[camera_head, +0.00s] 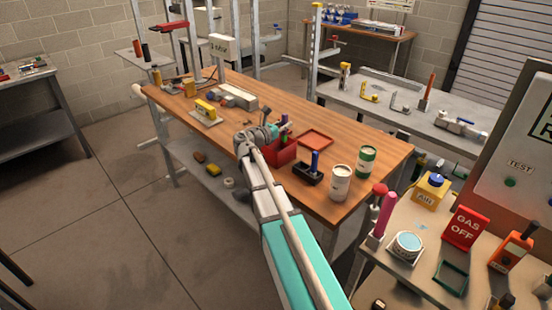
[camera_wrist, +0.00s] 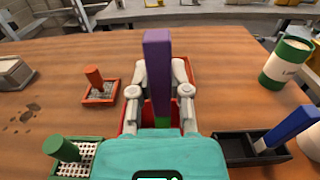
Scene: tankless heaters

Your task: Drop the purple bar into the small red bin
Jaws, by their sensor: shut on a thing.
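The purple bar (camera_wrist: 157,62) stands upright between the two fingers of my gripper (camera_wrist: 158,88) in the wrist view. The fingers are shut on it. The small red bin (camera_wrist: 191,72) is behind and beneath the fingers, and its walls show on both sides of them. A green piece (camera_wrist: 161,112) shows just below the bar; I cannot tell how it sits in the bin. In the head view my gripper (camera_head: 266,133) is over the left part of the red bin (camera_head: 285,153) on the wooden table. The bar's lower end is hidden.
A black tray (camera_wrist: 225,149) with a blue bar (camera_wrist: 290,128) stands right of the bin. A green-and-white can (camera_wrist: 286,63) is beyond it. An orange tray (camera_wrist: 98,101) and a green tray (camera_wrist: 89,150) stand left. Bare wood (camera_head: 345,122) lies toward the table's far edge.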

